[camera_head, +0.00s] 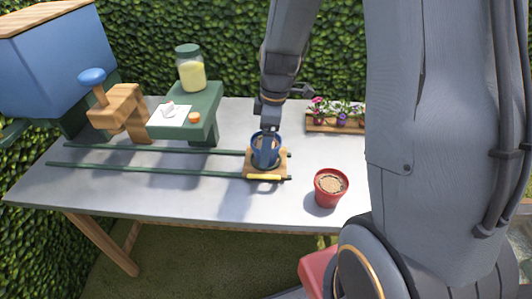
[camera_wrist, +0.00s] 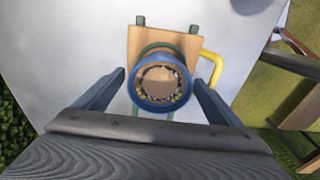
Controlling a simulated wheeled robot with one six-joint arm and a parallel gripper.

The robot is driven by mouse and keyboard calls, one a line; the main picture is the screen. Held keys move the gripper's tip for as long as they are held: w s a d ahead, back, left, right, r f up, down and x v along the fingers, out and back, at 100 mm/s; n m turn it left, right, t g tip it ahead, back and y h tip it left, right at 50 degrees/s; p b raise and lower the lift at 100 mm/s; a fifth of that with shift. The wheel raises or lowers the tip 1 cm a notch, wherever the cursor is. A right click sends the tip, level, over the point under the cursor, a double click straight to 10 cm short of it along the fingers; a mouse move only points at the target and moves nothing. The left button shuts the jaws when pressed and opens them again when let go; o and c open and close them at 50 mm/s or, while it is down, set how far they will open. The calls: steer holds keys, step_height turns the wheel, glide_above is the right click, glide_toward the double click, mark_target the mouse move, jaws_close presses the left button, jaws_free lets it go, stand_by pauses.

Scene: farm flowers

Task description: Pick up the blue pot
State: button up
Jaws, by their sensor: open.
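The blue pot (camera_head: 258,137) stands upright on a small wooden sliding tray (camera_head: 250,172) with a yellow handle, at the right end of two green rails. In the wrist view the blue pot (camera_wrist: 158,106), filled with brown soil, is seen from above on the wooden tray (camera_wrist: 135,45). My gripper (camera_wrist: 160,88) is open, with one finger on each side of the pot and a gap showing on both sides. In the head view my gripper (camera_head: 268,158) comes down over the pot and hides part of it.
A red pot (camera_head: 327,200) with soil stands to the right near the table's front edge. A wooden flower box (camera_head: 335,127) is behind it. A green stand (camera_head: 208,112) with a glass jar (camera_head: 191,78) is at the back left. The table's (camera_head: 130,195) front left is clear.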

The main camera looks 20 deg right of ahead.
steer(key=c, duration=1.4)
steer(key=shift+c, duration=0.3)
steer(key=shift+r, duration=0.15)
